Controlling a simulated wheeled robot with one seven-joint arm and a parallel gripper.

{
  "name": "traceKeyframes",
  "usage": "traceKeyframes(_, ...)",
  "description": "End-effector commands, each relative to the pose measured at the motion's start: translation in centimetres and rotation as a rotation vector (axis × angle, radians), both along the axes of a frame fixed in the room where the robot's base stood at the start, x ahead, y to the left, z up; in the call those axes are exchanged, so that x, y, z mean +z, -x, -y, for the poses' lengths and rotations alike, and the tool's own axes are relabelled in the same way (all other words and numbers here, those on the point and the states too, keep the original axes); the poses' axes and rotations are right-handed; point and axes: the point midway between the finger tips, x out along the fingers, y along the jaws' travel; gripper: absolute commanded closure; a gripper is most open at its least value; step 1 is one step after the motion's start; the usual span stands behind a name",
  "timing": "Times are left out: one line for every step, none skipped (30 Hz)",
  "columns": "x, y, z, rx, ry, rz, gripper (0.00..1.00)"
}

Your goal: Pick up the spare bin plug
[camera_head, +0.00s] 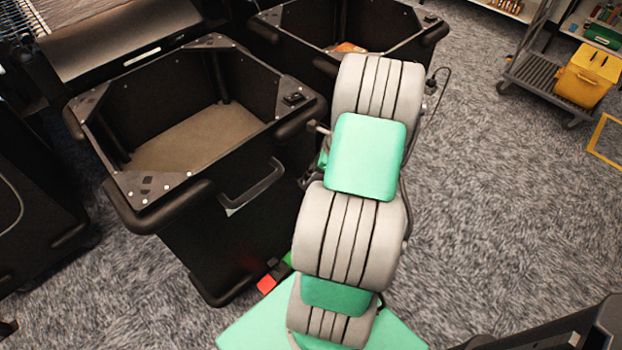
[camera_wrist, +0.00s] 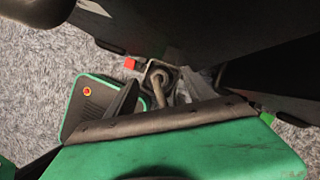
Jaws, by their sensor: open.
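I cannot pick out the spare bin plug with certainty in either view. In the wrist view, a small grey square fitting with a curved rod (camera_wrist: 158,88) shows beyond the edge of my green wrist housing; I cannot tell whether it is the plug. My gripper (camera_wrist: 162,98) shows only in part there, as dark and grey pieces past the housing, and holds nothing that I can see. In the head view my grey and green arm hides the gripper. A black bin (camera_head: 245,235) stands left of the arm, with a small dark fitting (camera_head: 294,98) on its right corner plate.
A second black bin (camera_head: 395,52) stands behind, with something orange inside. A small red block (camera_head: 266,284) is low by the near bin; a red block also shows in the wrist view (camera_wrist: 130,63). A cart with a yellow box (camera_head: 583,78) is far right. Carpet (camera_head: 480,190) is clear on the right.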

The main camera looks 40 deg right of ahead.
Motion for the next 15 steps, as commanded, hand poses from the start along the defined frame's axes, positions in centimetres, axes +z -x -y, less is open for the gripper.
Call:
traceKeyframes(-0.61, -0.23, -0.20, 0.001, 0.000, 0.000, 0.38)
traceKeyframes(-0.76, -0.32, -0.24, 0.002, 0.000, 0.000, 0.38)
traceKeyframes(-0.83, -0.36, -0.23, 0.002, 0.001, 0.000, 0.38)
traceKeyframes(-0.82, -0.37, -0.23, 0.001, 0.001, 0.001, 0.38)
traceKeyframes(-0.79, -0.36, -0.21, 0.001, 0.001, 0.001, 0.38)
traceKeyframes(-0.78, -0.35, -0.22, 0.001, 0.001, 0.001, 0.38)
traceKeyframes(-0.78, -0.35, -0.22, 0.001, 0.001, 0.001, 0.38)
traceKeyframes(-0.77, -0.35, -0.22, 0.001, 0.001, 0.001, 0.39)
traceKeyframes(-0.77, -0.35, -0.22, 0.002, 0.002, 0.001, 0.42)
traceKeyframes(-0.77, -0.35, -0.22, 0.002, 0.002, 0.001, 0.45)
traceKeyframes(-0.77, -0.34, -0.23, 0.002, 0.002, 0.001, 0.47)
traceKeyframes(-0.76, -0.34, -0.23, 0.002, 0.002, 0.001, 0.50)
traceKeyframes(-0.76, -0.34, -0.23, 0.002, 0.002, 0.001, 0.53)
traceKeyframes(-0.76, -0.34, -0.23, 0.002, 0.002, 0.001, 0.55)
traceKeyframes(-0.75, -0.33, -0.23, 0.002, 0.002, 0.001, 0.58)
